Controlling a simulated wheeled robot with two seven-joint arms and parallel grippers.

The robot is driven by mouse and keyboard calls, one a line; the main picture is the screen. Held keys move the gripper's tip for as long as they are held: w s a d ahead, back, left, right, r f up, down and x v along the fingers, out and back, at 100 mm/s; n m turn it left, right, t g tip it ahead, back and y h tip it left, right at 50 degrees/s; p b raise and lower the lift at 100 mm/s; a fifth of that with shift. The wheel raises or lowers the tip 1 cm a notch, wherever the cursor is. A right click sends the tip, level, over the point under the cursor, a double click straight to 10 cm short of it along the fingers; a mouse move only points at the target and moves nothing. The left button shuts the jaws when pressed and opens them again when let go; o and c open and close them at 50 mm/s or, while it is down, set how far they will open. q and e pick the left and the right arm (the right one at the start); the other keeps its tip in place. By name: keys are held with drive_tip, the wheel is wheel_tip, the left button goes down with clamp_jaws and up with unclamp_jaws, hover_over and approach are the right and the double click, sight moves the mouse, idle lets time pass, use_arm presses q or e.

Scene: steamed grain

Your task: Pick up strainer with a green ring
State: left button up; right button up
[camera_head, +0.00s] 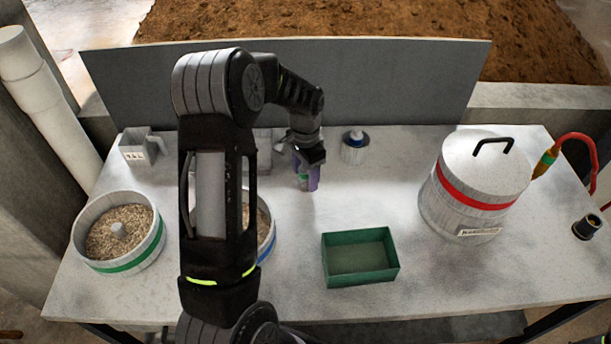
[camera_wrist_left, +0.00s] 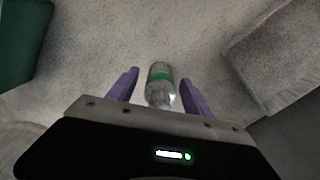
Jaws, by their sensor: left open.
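The small pale strainer with a green ring (camera_wrist_left: 160,86) stands between the two purple fingers of my left gripper (camera_wrist_left: 160,92) in the left wrist view. A gap shows on each side of it, so the fingers are open around it and not closed on it. In the head view the left gripper (camera_head: 306,174) points down at the back middle of the table, and only a bit of the strainer (camera_head: 303,182) shows by the fingers. My left arm hides part of the table. My right gripper is not in view.
A green tray (camera_head: 360,236) is in front, a red-banded lidded pot (camera_head: 470,185) at right. A green-banded grain bowl (camera_head: 118,266) is at left; a blue-banded bowl (camera_head: 268,240) is partly behind my arm. A grey panel (camera_head: 400,85) stands behind.

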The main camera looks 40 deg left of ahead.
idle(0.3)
use_arm(q)
clamp_jaws()
idle(0.5)
